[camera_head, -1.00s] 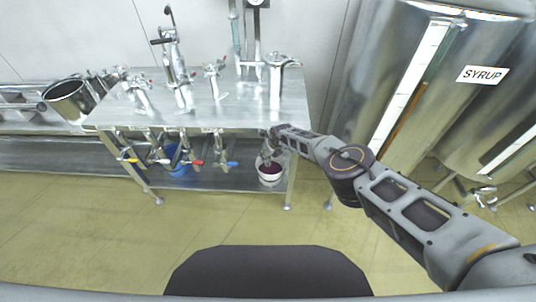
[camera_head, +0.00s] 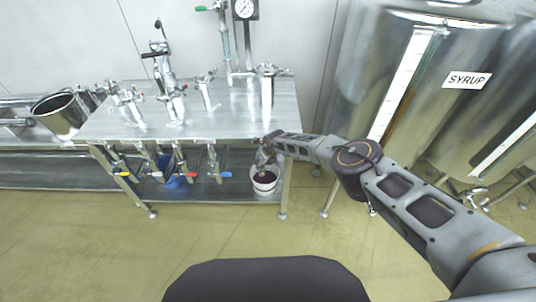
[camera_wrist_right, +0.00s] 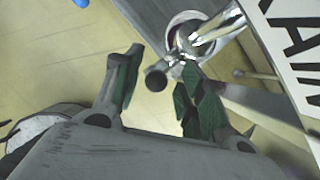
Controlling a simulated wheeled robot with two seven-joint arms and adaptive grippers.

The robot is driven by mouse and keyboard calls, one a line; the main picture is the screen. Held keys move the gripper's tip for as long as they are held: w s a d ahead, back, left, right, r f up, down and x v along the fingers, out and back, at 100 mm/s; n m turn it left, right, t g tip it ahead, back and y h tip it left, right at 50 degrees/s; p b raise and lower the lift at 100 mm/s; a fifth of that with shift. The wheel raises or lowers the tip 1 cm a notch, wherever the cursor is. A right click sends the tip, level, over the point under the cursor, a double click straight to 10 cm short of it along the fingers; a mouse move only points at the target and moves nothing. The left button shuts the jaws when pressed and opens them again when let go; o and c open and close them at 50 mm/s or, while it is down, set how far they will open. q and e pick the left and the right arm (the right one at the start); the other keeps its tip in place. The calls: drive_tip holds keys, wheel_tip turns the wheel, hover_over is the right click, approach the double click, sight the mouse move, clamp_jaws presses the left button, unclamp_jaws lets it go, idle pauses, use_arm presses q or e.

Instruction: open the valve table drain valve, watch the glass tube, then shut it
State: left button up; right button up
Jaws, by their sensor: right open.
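The valve table (camera_head: 232,122) is a steel table with several valves on top and several below its front edge. My right gripper (camera_head: 262,160) is under the table's right front corner, above a white bucket (camera_head: 264,188). In the right wrist view my right gripper (camera_wrist_right: 160,88) is open. A dark round handle end (camera_wrist_right: 156,80) lies between its fingers, joined to a shiny metal valve (camera_wrist_right: 205,42); I cannot tell whether the fingers touch it. A white label (camera_wrist_right: 297,45) beside it shows part of "DRAIN". A glass tube (camera_head: 226,42) stands at the table's back. My left gripper is out of view.
A tall steel tank with a SYRUP label (camera_head: 466,80) stands to the right of the table. A gauge (camera_head: 244,9) is at the back. A blue bucket (camera_head: 172,172) and a lower shelf are under the table. The floor in front is clear.

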drive_tip(key=shift+r, duration=0.15)
drive_tip(key=v, duration=1)
drive_tip(key=shift+s, duration=0.2)
idle(0.8)
idle(0.5)
